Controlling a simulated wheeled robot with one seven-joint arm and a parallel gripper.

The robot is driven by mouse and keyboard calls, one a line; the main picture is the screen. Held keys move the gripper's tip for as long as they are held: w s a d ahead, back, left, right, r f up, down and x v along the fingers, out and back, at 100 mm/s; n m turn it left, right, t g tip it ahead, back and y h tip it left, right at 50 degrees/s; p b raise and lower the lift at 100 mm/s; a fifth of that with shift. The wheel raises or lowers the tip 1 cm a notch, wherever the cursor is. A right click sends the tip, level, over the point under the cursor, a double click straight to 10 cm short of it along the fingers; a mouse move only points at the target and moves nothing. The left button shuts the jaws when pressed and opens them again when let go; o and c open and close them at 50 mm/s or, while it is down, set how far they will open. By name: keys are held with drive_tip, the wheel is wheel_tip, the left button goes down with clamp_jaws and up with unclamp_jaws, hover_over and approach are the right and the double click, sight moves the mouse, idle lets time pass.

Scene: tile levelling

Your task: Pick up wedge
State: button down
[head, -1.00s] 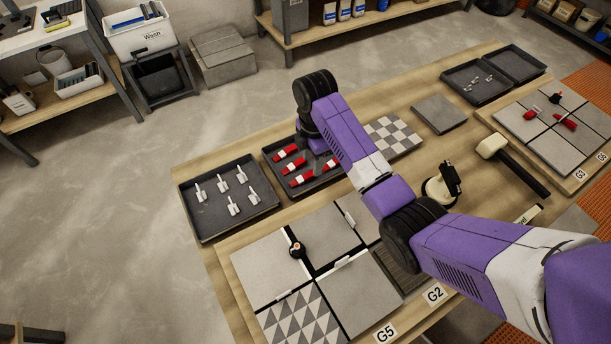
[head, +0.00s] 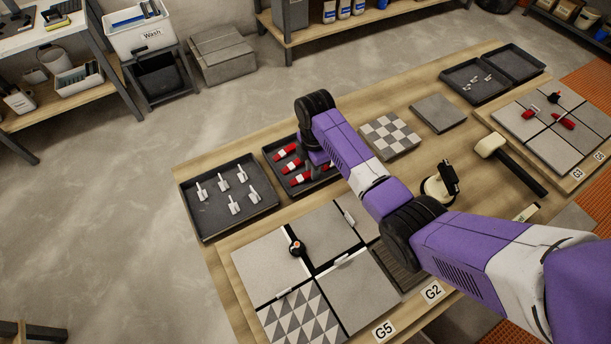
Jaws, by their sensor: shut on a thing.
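Several red wedges with pale ends (head: 287,152) lie in a dark tray (head: 272,178) at the middle of the table. My gripper (head: 318,168) is low over the right part of this tray, pointing down. It is shut on a red wedge, mostly hidden by the fingers and my arm. I cannot tell whether the held wedge still touches the tray.
A tray of white clips (head: 207,216) stands to the left. In front lie grey and patterned tiles (head: 268,251) with white clips and a black-and-red knob (head: 296,248). A checkered tile (head: 390,135), a mallet (head: 490,146) and a suction cup tool (head: 440,187) are to the right.

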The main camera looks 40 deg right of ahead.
wheel_tip(320, 180, up, 20)
drive_tip(key=p, duration=0.3)
drive_tip(key=shift+w+p, duration=0.15)
drive_tip(key=shift+p, duration=0.2)
